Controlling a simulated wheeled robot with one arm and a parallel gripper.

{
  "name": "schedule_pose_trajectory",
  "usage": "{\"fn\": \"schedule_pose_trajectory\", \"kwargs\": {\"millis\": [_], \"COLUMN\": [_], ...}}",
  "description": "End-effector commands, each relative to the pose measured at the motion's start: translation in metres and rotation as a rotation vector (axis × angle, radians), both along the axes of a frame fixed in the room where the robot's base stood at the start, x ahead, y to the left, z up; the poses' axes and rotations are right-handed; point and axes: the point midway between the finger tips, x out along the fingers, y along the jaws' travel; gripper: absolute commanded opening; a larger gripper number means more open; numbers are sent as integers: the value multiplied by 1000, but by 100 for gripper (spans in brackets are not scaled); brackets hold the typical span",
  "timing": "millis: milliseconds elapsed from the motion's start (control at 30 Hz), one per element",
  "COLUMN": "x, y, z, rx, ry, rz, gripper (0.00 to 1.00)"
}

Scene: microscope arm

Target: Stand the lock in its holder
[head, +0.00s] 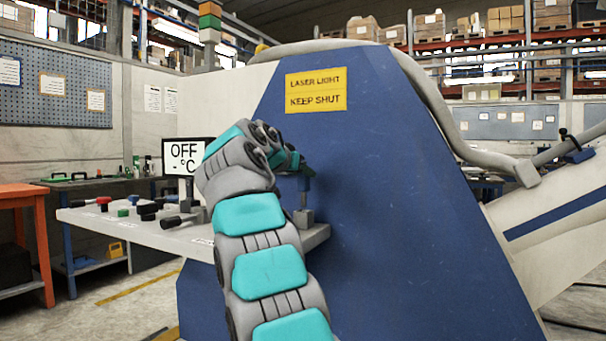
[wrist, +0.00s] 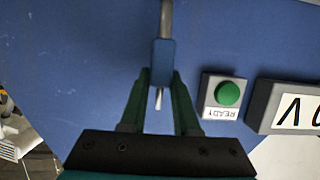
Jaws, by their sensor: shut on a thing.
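The lock looks like a slim blue block (wrist: 163,52) with a metal rod out of each end. In the wrist view it sits between the green fingertips of my gripper (wrist: 162,78), which is shut on it. In the head view my gripper (head: 296,162) is at the blue panel's near side, with the small blue piece (head: 307,181) at its tips. A grey block (head: 303,218) stands on the shelf right below that piece; it may be the holder. I cannot tell whether the rod's lower end touches or enters it.
The white shelf (head: 160,232) carries several knobs and handles left of my arm. A green button (wrist: 228,93) marked READY and a grey box with a white label (wrist: 292,108) are right of my gripper in the wrist view.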

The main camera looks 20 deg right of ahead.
Motion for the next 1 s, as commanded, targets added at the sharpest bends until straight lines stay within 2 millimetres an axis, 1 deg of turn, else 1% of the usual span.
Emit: {"fn": "schedule_pose_trajectory", "kwargs": {"millis": [467, 1000], "x": [0, 0], "y": [0, 0], "z": [0, -13], "rx": [-1, -1], "ry": [-1, -1], "rz": [1, 0], "gripper": [0, 0]}}
